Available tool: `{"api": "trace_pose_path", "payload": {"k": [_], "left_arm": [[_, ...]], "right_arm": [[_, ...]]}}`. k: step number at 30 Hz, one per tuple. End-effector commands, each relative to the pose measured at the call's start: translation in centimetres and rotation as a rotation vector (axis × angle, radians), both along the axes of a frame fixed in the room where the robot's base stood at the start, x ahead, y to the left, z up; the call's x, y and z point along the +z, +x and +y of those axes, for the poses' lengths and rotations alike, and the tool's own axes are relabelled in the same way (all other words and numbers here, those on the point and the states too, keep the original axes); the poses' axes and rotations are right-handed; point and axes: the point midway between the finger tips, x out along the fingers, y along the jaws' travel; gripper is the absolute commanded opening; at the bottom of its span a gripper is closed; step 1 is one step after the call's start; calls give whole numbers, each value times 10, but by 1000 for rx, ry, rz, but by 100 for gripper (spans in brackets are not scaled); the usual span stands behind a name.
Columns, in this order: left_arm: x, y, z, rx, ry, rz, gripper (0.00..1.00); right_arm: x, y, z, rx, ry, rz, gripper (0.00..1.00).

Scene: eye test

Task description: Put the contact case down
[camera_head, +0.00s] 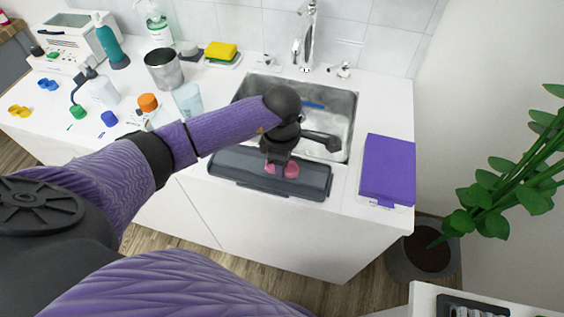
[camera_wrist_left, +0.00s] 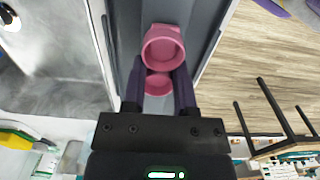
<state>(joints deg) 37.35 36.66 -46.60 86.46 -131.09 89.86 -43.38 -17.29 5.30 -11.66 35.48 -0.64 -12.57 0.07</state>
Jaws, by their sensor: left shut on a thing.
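The pink contact case (camera_head: 291,170), with two round cups, is between the fingers of my left gripper (camera_head: 281,164). In the left wrist view the case (camera_wrist_left: 163,46) shows one cup beyond the fingertips and the other between the fingers (camera_wrist_left: 159,68). My left gripper is shut on it. Below the case is a long dark grey tray (camera_head: 228,166) at the counter's front edge. The tray (camera_wrist_left: 207,22) also lies behind the case in the left wrist view. I cannot tell whether the case touches the tray floor. My right gripper is not in view.
A sink (camera_head: 345,110) with a tap (camera_head: 308,40) lies behind the tray. A purple box (camera_head: 388,168) stands to its right. Bottles, a metal cup (camera_head: 163,70) and small coloured cases crowd the left counter. A potted plant (camera_head: 500,190) is at the right.

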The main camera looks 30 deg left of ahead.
Motion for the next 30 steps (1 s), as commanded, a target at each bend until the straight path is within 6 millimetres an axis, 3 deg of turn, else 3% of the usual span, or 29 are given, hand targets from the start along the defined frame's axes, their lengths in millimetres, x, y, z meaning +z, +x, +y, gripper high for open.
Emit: {"api": "trace_pose_path", "payload": {"k": [9, 10, 15, 23, 26, 30], "left_arm": [[-5, 0, 0, -1, 0, -1, 0], [-5, 0, 0, -1, 0, -1, 38], [-4, 0, 0, -2, 0, -1, 71], [-2, 0, 0, -2, -1, -2, 71], [11, 1, 0, -2, -1, -4, 71], [51, 1, 1, -3, 1, -8, 71]], "right_arm": [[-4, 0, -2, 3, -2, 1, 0], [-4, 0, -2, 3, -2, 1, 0], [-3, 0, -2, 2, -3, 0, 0], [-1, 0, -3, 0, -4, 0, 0], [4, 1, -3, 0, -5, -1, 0], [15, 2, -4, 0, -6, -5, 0]]}}
